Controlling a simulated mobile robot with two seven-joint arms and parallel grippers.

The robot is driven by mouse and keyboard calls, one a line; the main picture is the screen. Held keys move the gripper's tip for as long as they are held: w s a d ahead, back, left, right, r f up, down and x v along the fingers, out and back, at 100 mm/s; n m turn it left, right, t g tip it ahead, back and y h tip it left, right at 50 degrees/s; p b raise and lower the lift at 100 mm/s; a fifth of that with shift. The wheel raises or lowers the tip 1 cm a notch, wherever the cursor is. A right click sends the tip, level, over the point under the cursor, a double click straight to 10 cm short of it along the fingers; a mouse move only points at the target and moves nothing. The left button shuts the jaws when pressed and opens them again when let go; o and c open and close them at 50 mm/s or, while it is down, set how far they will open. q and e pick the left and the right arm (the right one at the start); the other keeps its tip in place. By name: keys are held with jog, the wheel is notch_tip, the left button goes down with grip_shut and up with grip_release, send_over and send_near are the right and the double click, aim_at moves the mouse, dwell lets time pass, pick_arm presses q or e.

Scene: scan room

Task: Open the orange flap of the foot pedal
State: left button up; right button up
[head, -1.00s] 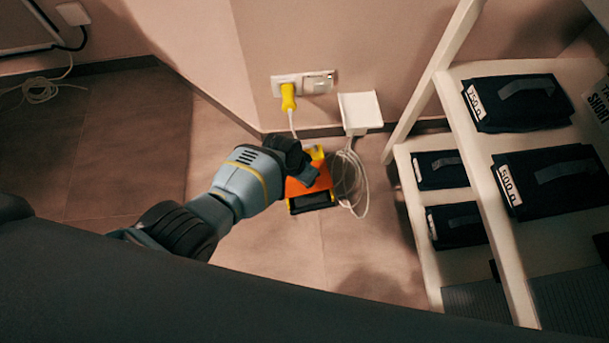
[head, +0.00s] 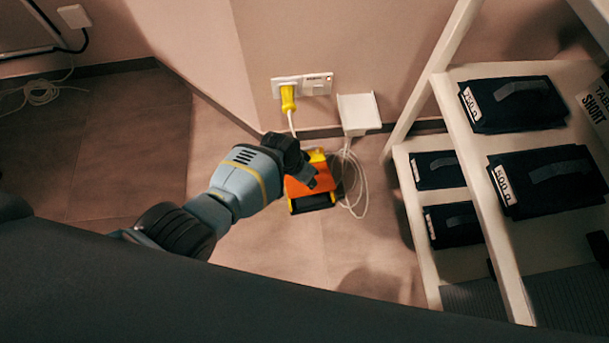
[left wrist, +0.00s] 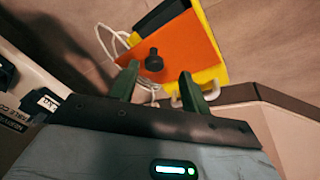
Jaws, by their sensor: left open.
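The foot pedal is a yellow and black box on the floor by the wall, with its yellow body (head: 318,156) partly behind my left gripper. Its orange flap (head: 324,180) faces up; I cannot tell whether it is lifted. In the left wrist view the orange flap (left wrist: 185,50) lies over the yellow body (left wrist: 217,40), with a dark knob (left wrist: 153,60) on or just above it. My left gripper (left wrist: 160,80) is open, its two fingers pointing at the flap with the knob between their tips in the picture. Contact cannot be told. My right gripper is not in view.
A white cable (head: 358,185) lies coiled beside the pedal. A yellow plug (head: 288,97) sits in the wall socket, near a small white wall shelf (head: 359,112). A white rack (head: 480,165) with dark packs stands at the right. The floor left of the pedal is clear.

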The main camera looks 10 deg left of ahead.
pick_arm(q)
jog(key=p+v, duration=0.4)
jog(key=v, duration=0.2)
jog(key=shift+r, duration=0.3)
